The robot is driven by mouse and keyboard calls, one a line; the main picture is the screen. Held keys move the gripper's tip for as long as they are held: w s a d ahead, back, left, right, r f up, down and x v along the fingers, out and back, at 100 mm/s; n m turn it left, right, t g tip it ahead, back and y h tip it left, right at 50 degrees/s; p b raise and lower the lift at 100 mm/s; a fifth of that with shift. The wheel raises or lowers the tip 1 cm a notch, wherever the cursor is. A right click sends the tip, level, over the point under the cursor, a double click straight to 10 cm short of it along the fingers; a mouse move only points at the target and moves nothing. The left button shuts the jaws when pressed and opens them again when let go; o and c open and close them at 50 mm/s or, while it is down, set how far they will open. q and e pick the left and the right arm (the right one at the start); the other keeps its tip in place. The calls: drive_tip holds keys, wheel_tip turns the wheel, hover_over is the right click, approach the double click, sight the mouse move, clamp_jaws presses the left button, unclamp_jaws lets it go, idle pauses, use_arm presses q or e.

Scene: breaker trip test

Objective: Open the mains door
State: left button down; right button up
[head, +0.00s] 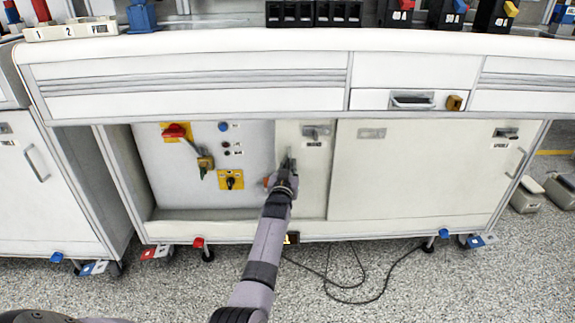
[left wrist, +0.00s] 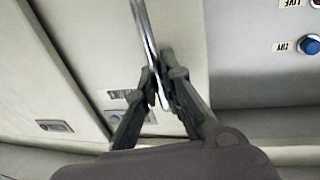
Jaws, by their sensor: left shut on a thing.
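The cream door panel (head: 314,185) below the bench has a small latch plate (head: 316,131) and label near its top. My left gripper (head: 289,163) is at its left part. In the left wrist view the gripper (left wrist: 162,92) is shut on a slim metal bar handle (left wrist: 146,30) standing off the cream panel. Left of the door in the head view, the compartment is uncovered and shows a control panel (head: 230,200) with a red switch (head: 175,131), a padlock (head: 205,162) and a blue button (head: 223,126). My arm hides the door's lower left part. My right gripper is out of view.
A wide cream door (head: 430,180) with a handle is to the right. Black cables (head: 350,285) lie on the floor. Grey boxes (head: 527,194) stand at the far right. Another cabinet (head: 35,190) is at left.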

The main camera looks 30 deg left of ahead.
use_arm(q)
drive_tip(key=shift+w+d+r, duration=0.1)
drive_tip(key=shift+d, duration=0.05)
drive_tip(key=c, duration=1.7)
unclamp_jaws()
drive_tip(key=v, duration=1.2)
